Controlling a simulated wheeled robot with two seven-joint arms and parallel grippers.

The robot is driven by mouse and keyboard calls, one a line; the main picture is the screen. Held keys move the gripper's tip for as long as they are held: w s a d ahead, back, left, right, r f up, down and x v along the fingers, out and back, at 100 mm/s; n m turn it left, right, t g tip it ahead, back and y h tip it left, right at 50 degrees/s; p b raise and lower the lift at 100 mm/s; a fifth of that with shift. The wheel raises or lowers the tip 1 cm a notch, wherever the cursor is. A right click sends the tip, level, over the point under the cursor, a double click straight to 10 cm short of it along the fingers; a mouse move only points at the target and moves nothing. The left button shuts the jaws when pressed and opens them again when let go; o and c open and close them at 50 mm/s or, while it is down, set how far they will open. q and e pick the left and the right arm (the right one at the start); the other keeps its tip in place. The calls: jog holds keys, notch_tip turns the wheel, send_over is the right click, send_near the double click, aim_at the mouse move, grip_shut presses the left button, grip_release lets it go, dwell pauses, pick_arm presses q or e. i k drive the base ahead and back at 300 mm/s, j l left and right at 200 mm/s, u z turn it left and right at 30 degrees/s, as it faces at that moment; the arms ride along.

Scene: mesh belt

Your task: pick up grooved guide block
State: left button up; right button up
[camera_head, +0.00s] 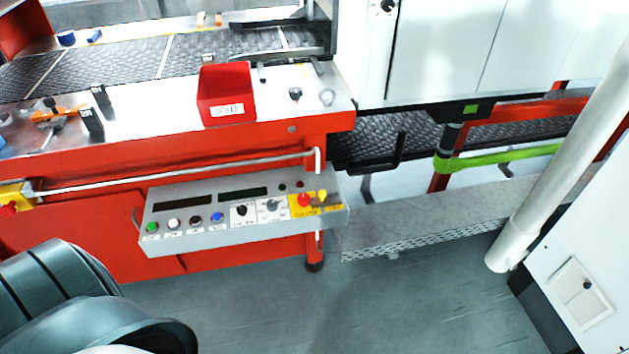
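I cannot single out a grooved guide block for sure. Two small dark upright blocks (91,123) stand near the front edge of the red machine's metal top, at the left; grooves on them are too small to tell. An orange and grey tool-like item (55,115) lies left of them. A red bin (226,96) with a white label stands on the metal top to their right; its inside is mostly hidden. Neither of my grippers is in view.
The mesh belt (115,65) runs behind the metal top, with small blue and orange items beyond it. A control panel (243,212) and a long rail (180,172) project from the machine's front. A white post (560,150) stands at right. The floor (400,300) in front is clear.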

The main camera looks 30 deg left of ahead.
aim_at(207, 59)
jog(key=u, duration=0.95)
